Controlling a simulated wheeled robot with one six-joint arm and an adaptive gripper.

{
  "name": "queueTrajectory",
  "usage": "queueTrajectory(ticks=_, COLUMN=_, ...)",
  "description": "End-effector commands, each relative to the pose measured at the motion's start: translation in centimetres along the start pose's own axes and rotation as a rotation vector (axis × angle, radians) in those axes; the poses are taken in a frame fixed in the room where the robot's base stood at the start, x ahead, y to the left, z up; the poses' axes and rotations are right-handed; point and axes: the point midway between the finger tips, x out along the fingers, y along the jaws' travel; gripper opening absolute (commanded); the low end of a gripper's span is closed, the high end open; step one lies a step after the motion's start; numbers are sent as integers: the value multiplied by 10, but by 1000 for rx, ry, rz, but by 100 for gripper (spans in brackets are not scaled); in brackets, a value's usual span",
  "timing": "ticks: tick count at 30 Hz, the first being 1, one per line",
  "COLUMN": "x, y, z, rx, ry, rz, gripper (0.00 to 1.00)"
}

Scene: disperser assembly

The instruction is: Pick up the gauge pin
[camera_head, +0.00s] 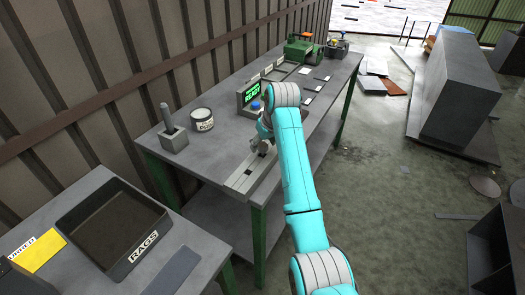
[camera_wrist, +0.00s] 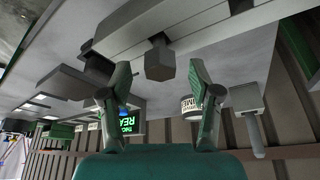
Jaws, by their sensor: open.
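My gripper (camera_head: 262,142) is over the grey rail fixture (camera_head: 243,180) on the workbench. In the wrist view, which is upside down, its two fingers (camera_wrist: 160,72) are open and apart. A dark square-ended post (camera_wrist: 160,57) at the rail shows between them, with gaps on both sides; I cannot tell how deep it sits between the fingers. A grey round pin (camera_head: 167,118) stands upright in a square block (camera_head: 173,139) at the bench's left; it also shows in the wrist view (camera_wrist: 256,135). I cannot tell which of these is the gauge pin.
A round labelled tin (camera_head: 202,120) stands between the pin block and a green-lit display (camera_head: 249,95) with a blue button. A green machine (camera_head: 303,49) is at the far end. A RAGS tray (camera_head: 142,247) sits on the nearer table. Bare bench surrounds the pin block.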

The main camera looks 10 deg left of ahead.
Motion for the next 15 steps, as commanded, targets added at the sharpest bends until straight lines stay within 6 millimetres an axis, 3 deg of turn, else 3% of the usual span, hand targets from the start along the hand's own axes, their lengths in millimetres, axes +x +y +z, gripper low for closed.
queueTrajectory(ticks=6, x=21, y=0, z=0, rx=0, ry=0, rz=0, gripper=62)
queueTrajectory(ticks=13, x=23, y=0, z=0, rx=-1, ry=1, rz=0, gripper=62)
queueTrajectory(ticks=14, x=23, y=0, z=0, rx=-1, ry=1, rz=0, gripper=60)
queueTrajectory(ticks=15, x=23, y=0, z=0, rx=0, ry=1, rz=0, gripper=50)
